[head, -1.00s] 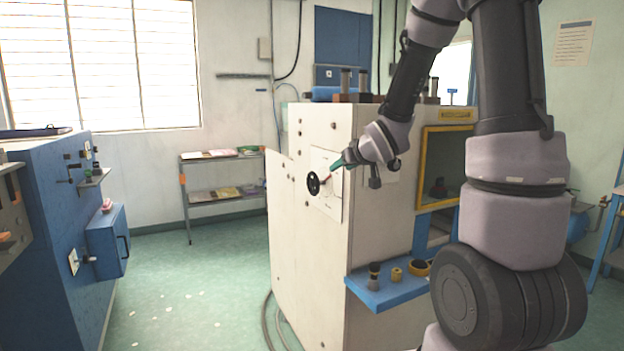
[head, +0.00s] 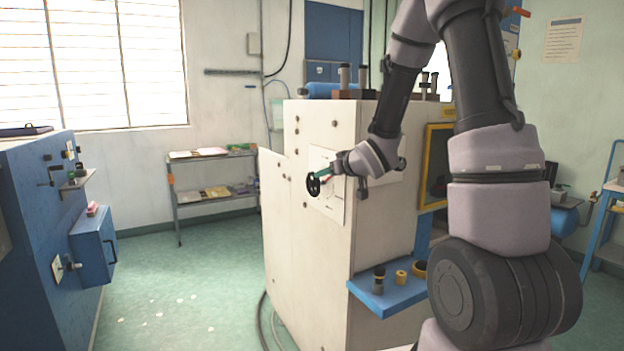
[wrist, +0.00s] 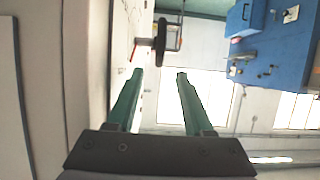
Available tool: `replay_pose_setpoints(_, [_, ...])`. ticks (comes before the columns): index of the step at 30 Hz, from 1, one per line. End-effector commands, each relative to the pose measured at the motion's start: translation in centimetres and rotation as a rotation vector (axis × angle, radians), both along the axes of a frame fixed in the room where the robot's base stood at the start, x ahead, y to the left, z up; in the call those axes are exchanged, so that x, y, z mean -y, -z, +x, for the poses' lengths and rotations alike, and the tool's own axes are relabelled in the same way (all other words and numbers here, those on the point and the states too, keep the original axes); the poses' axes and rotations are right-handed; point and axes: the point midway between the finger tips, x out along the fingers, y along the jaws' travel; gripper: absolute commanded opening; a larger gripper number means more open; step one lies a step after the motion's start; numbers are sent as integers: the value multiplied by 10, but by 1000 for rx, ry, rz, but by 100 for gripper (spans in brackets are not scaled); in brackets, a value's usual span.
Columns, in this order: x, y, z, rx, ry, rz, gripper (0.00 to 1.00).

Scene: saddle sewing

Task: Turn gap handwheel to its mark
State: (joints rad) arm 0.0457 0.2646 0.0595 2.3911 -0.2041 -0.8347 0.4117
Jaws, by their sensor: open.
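The gap handwheel (head: 313,184) is a small black wheel on the side of the cream machine (head: 310,250). Behind it is a pale dial plate (head: 326,207); its mark is too small to make out. In the wrist view the handwheel (wrist: 161,40) stands edge-on just beyond the fingertips, with a red part (wrist: 136,45) to its left. My gripper (head: 322,174) has green fingers and is close to the wheel in the head view. In the wrist view my gripper (wrist: 159,73) is open, with nothing between its fingers.
A blue shelf (head: 385,296) with several small parts juts from the machine's front. A blue cabinet (head: 40,230) stands at the left, and a rack (head: 212,190) stands at the back. The green floor (head: 185,285) between them is open, with a few pale scraps.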

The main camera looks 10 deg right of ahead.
Motion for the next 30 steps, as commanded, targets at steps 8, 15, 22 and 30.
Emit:
replay_pose_setpoints(8, [-14, 19, 42, -2, -1, 0, 52])
replay_pose_setpoints(15, [-25, 34, 76, -1, 0, 0, 52])
replay_pose_setpoints(22, [-29, 39, 89, -1, 0, 0, 52])
replay_pose_setpoints(30, [-29, 39, 90, -1, 0, 0, 44])
